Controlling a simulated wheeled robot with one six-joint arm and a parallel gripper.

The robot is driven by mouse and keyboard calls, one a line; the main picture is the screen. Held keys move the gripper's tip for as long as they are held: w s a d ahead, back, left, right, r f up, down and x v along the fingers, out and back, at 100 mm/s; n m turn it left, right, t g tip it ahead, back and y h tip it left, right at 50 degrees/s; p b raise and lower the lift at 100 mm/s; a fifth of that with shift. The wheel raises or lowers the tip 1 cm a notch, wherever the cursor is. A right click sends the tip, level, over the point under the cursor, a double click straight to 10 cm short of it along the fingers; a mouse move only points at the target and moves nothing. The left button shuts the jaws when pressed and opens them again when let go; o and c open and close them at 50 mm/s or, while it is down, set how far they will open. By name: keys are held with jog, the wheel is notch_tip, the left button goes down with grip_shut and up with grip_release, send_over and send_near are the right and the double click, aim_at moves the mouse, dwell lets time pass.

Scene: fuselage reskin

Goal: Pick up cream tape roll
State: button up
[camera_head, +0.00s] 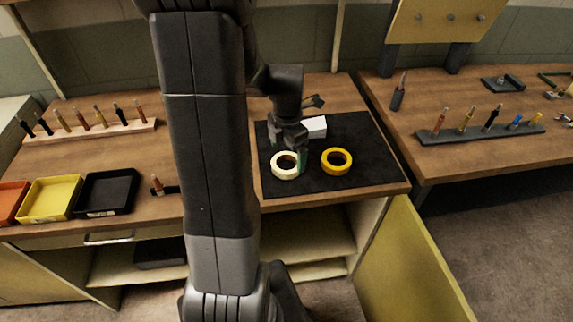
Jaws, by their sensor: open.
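The cream tape roll (285,172) lies flat on the black mat (372,150) on the wooden workbench. My gripper (296,161) is open and points down above the roll, at its upper right side. Part of the roll's far rim is hidden by the gripper. I cannot tell whether the fingers touch the roll.
A yellow tape roll (337,168) lies close to the right of the cream one. A white block (315,127) sits behind my gripper. Black (107,210), yellow (50,216) and orange trays stand at left. Tool racks (480,135) stand on both benches.

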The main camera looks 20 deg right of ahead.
aim_at(287, 168)
jog(key=shift+w+f, duration=0.15)
jog(key=shift+f, duration=0.9)
jog(key=shift+w+f, duration=0.1)
jog(key=shift+f, duration=0.9)
jog(key=c, duration=1.1)
